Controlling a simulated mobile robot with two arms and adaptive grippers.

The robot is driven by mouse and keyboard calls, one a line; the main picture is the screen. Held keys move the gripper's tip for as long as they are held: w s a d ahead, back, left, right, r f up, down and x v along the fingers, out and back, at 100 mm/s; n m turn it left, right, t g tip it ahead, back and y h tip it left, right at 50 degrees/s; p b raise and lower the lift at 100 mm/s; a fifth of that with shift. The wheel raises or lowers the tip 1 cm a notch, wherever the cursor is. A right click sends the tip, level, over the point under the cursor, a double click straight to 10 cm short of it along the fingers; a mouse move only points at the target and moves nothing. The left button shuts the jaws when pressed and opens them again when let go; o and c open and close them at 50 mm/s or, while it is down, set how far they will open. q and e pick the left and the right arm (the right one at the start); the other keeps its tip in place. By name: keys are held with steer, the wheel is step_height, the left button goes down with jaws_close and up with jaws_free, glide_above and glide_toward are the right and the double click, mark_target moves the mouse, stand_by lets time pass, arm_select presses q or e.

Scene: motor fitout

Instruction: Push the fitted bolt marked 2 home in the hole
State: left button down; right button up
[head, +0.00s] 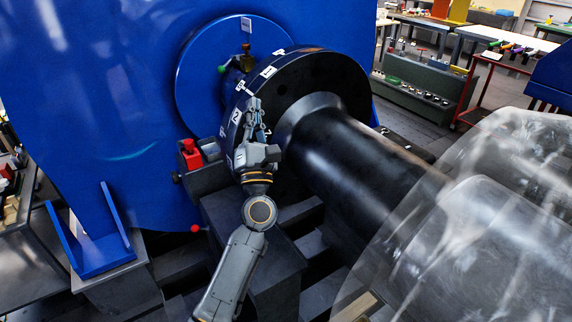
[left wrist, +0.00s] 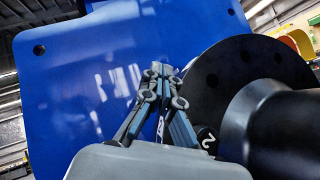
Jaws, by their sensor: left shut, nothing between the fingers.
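The black flange (head: 340,78) with a ring of holes sits on a thick black shaft (head: 360,155), beside the blue housing. Its rim carries white number tags; the tag marked 2 (head: 236,117) is just left of my left gripper (head: 255,103). In the left wrist view the closed fingertips (left wrist: 161,70) stand against the blue housing, left of the flange (left wrist: 232,68). The bolt itself I cannot make out; contact is unclear. My right gripper is out of view.
The blue housing (head: 110,80) fills the left. A red block (head: 191,153) sits on a dark support left of my gripper. A blue bracket (head: 95,248) stands at lower left. A transparent cover (head: 480,220) takes up the right. Benches with tools stand behind.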

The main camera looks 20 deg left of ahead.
mark_target(267, 134)
arm_select(q)
steer(key=w+d+f+n+g+y+b, duration=0.2)
steer(key=d+f+n+g+y+b, duration=0.35)
steer(key=f+n+g, duration=0.55)
steer(key=shift+w+a+r+n+g+h, duration=0.3)
steer(key=shift+w+a+h, duration=0.1)
steer(key=shift+w+a, duration=0.15)
steer(key=shift+w+a+r+n+g+h, duration=0.2)
steer(key=shift+w+a+r+n+h, duration=0.1)
steer(key=shift+w+a+h, duration=0.15)
steer(key=shift+x, duration=0.9)
steer(key=shift+w+f, duration=0.1)
steer(key=shift+w, duration=0.05)
steer(key=shift+b+x, duration=0.3)
steer(key=shift+x, duration=1.15)
